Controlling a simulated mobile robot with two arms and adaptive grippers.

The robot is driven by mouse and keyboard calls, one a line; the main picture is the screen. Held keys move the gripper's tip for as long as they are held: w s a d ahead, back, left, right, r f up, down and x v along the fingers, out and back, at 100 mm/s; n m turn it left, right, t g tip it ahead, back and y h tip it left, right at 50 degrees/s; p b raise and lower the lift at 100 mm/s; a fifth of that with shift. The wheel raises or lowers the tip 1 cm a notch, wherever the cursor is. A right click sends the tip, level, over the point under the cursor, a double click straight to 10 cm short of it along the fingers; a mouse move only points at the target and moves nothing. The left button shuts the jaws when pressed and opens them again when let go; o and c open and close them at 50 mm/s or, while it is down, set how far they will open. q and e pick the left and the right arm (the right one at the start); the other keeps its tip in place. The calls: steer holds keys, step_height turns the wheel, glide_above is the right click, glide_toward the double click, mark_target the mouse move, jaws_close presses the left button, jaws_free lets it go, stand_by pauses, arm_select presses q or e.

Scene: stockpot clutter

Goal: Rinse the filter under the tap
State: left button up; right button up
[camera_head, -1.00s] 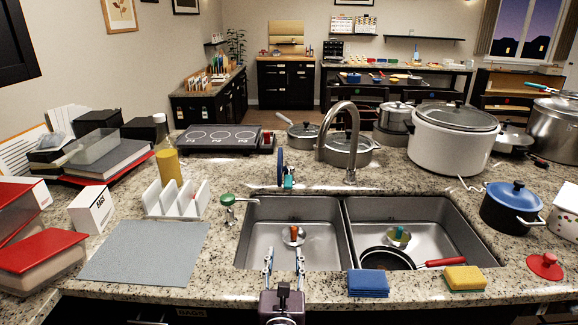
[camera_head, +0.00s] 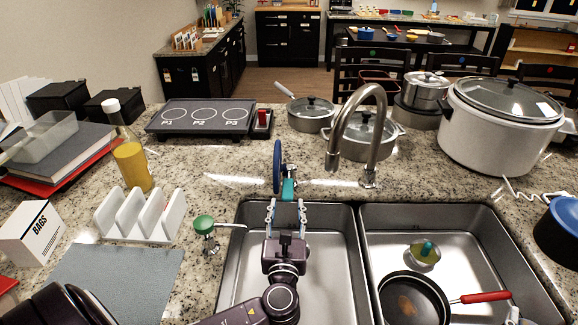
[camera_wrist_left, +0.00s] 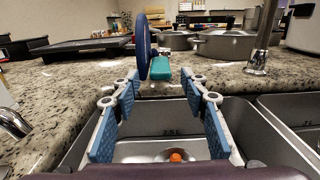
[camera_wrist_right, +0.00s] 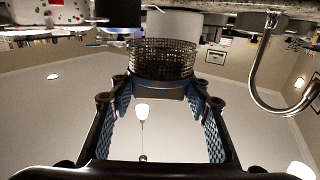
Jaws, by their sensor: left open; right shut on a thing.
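The curved metal tap (camera_head: 362,125) stands behind the double sink, its spout over the divider side. A blue disc (camera_head: 277,166) with a teal block (camera_head: 288,190) stands at the sink's back edge; both also show in the left wrist view (camera_wrist_left: 160,68). My left gripper (camera_head: 287,208) is open and empty over the left basin, its fingertips just in front of the teal block, apart from it. In the right wrist view, which looks upside down, my right gripper (camera_wrist_right: 160,95) is shut on a dark mesh filter (camera_wrist_right: 160,60). The filter is not clearly visible in the head view.
The right basin holds a black pan (camera_head: 412,298) with a red handle and a drain piece (camera_head: 425,252). A green-topped dispenser (camera_head: 205,228) and white rack (camera_head: 140,215) stand left of the sink. Pots (camera_head: 312,112) and a white cooker (camera_head: 500,125) stand behind.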

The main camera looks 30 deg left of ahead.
arm_select(q)
steer(key=shift+w+a+r, duration=0.1)
steer(key=shift+w+r, duration=0.1)
steer(key=shift+w, duration=0.05)
arm_select(e)
steer(key=shift+r, duration=0.15)
arm_select(q)
steer(key=p+x, duration=0.1)
steer(key=x, duration=1)
steer(key=shift+w+a+p, duration=0.15)
steer(key=shift+w+p, duration=0.15)
steer(key=shift+p, duration=0.05)
arm_select(e)
steer(key=shift+r, duration=0.75)
arm_select(q)
jaws_close()
